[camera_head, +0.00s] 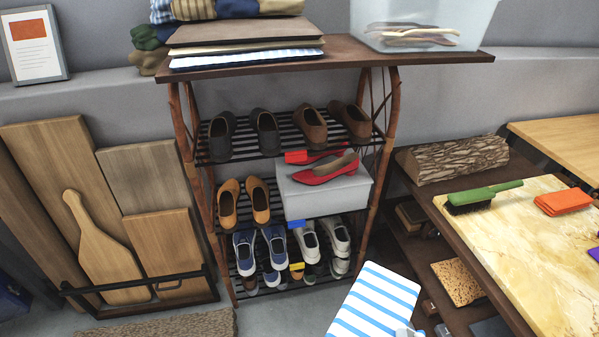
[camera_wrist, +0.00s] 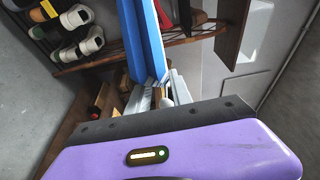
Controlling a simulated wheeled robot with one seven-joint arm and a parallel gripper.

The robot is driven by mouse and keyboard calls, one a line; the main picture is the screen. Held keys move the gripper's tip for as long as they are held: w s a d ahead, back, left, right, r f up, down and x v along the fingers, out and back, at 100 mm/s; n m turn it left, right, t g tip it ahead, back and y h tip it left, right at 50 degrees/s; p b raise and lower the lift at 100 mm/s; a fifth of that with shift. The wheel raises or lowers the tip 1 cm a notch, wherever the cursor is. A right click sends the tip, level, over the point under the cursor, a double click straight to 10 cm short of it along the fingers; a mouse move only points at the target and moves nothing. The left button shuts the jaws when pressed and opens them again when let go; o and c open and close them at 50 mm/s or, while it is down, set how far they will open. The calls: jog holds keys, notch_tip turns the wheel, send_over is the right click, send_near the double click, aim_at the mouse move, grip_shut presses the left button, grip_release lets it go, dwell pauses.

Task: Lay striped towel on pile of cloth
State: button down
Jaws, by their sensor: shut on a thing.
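The striped towel (camera_head: 373,300), folded flat in blue and white, is held at the bottom centre of the head view, in front of the shoe rack. It also shows edge-on in the wrist view (camera_wrist: 135,40). My gripper (camera_wrist: 158,95) is shut on the towel's near end; only a bit of it (camera_head: 405,332) shows at the bottom edge of the head view. A flat pile of cloth (camera_head: 245,35), brown on top with a blue-striped layer at the bottom, lies on the rack's top left. The towel is apart from it. Behind it is a stack of rolled or folded cloths (camera_head: 150,38).
The rack's wooden top (camera_head: 345,52) has bare room between the pile and a clear bin (camera_head: 425,25). Shoes and a grey box (camera_head: 322,192) fill the shelves below. At right, a table (camera_head: 500,245) holds a green brush (camera_head: 482,195) and orange cloth (camera_head: 563,201). Boards (camera_head: 100,240) lean at left.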

jog(key=r+p, duration=0.2)
jog(key=r, duration=0.1)
jog(key=r+p, duration=0.1)
jog(key=r, duration=0.1)
jog(key=shift+a+p, duration=0.3)
jog(key=shift+a, duration=0.1)
jog(key=shift+f, duration=0.1)
jog(key=shift+a, duration=0.1)
jog(key=shift+w, duration=0.1)
